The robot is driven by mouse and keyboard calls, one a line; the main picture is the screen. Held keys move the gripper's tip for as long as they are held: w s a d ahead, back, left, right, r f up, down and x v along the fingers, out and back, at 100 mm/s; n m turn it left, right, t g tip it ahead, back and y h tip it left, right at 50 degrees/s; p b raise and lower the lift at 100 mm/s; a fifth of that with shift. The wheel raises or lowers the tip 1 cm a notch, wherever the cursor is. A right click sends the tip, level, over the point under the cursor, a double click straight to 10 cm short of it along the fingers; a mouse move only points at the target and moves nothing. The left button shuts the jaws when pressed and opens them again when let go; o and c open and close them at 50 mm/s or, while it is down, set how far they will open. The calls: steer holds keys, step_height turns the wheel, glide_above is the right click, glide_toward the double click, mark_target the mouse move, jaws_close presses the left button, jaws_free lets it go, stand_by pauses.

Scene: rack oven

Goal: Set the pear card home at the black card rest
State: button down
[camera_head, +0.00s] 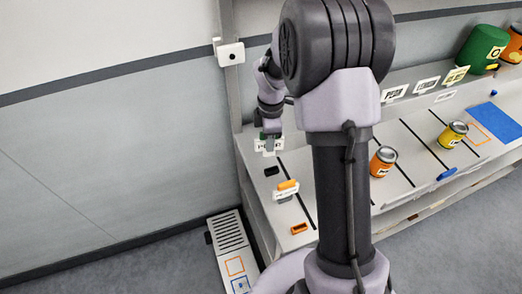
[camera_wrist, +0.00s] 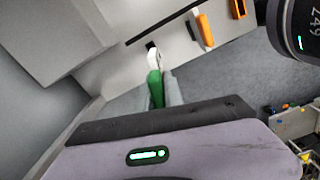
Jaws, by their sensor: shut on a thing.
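My gripper (camera_head: 270,139) is shut on a white card with a green grip, the pear card (camera_head: 268,148), at the left end of the shelf. Its lettering is too small to read surely. In the wrist view the green grip is between the fingertips (camera_wrist: 157,98), with the white card edge (camera_wrist: 153,60) beyond. The black card rest (camera_head: 271,171) is a small dark block on the shelf, just below the card in the head view. It also shows in the wrist view (camera_wrist: 150,44), close to the card's far end. I cannot tell whether they touch.
A white card with an orange grip (camera_head: 286,192) stands nearby, with an orange rest (camera_head: 299,228) in front. Orange (camera_head: 383,162) and yellow (camera_head: 452,135) cans, a blue rest (camera_head: 447,174) and a blue mat (camera_head: 494,122) lie rightward. A wall post (camera_head: 231,90) rises at the left.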

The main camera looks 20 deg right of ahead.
steer(key=d+n, duration=0.1)
steer(key=n, duration=0.1)
steer(key=n+b, duration=0.1)
steer(key=b, duration=0.2)
glide_above(272, 171)
step_height(272, 171, down, 5)
steer(key=shift+w+d+r, duration=0.1)
steer(key=shift+w+r, duration=0.1)
steer(key=shift+w, duration=0.25)
steer(key=shift+r, duration=0.1)
steer(key=shift+f+b, duration=1.45)
steer(key=shift+f, duration=1.1)
steer(key=shift+f+b, duration=0.6)
steer(key=shift+f, duration=1.05)
